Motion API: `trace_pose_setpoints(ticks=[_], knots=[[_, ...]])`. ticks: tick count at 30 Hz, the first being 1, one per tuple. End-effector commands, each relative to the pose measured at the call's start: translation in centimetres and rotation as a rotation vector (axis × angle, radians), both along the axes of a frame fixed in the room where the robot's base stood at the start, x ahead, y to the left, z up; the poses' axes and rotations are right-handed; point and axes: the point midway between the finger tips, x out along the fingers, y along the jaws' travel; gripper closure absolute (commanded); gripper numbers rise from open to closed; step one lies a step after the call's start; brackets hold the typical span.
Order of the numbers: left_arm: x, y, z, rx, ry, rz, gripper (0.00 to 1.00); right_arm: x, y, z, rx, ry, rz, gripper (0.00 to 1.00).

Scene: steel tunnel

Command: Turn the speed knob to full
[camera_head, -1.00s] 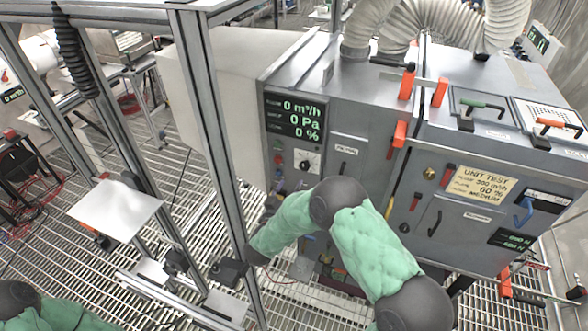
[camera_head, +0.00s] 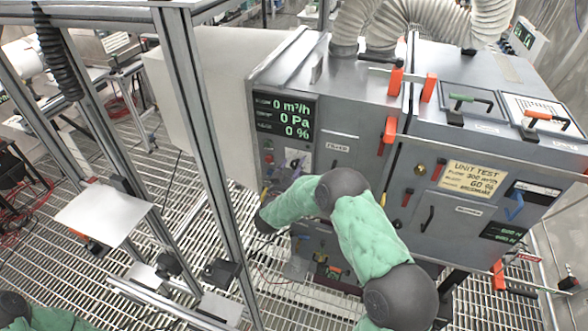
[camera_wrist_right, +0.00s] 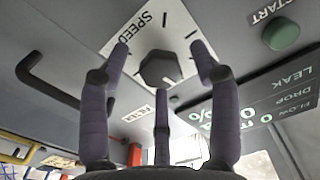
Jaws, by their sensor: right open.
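The speed knob (camera_wrist_right: 160,68) is a dark faceted knob on a white plate marked SPEED (camera_wrist_right: 150,32). In the right wrist view my right gripper (camera_wrist_right: 160,54) is open. Its purple-grey fingers spread around the knob, one on each side and one below, with no clear contact. In the head view the plate (camera_head: 298,157) shows just above my right forearm, below the display (camera_head: 284,117), which reads 0 m³/h, 0 Pa and 0 %. My right gripper is mostly hidden there, near the panel's left edge. My left gripper is out of view; only part of that arm shows at lower left.
A green START button (camera_wrist_right: 281,34) sits right of the knob in the wrist view, and a dark bar handle (camera_wrist_right: 48,82) sits left. An upright metal frame post (camera_head: 205,150) stands left of the grey unit (camera_head: 345,175). Orange-handled latches (camera_head: 389,131) project from its front.

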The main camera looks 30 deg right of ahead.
Motion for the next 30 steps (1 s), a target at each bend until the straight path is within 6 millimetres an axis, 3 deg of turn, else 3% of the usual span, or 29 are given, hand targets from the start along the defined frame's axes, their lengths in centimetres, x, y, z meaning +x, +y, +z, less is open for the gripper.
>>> trace_pose_setpoints(ticks=[2,8,20,30], knots=[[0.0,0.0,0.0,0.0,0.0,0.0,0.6,0.0,0.0,0.0,0.0,0.0,0.0,0.37],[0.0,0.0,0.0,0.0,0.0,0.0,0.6,0.0,0.0,0.0,0.0,0.0,0.001,0.93],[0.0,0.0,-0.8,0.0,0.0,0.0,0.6,0.0,0.1,-0.2,0.033,-0.038,0.002,0.93],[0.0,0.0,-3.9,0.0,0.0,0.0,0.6,0.0,0.2,-0.5,0.189,-0.22,0.003,0.93]])
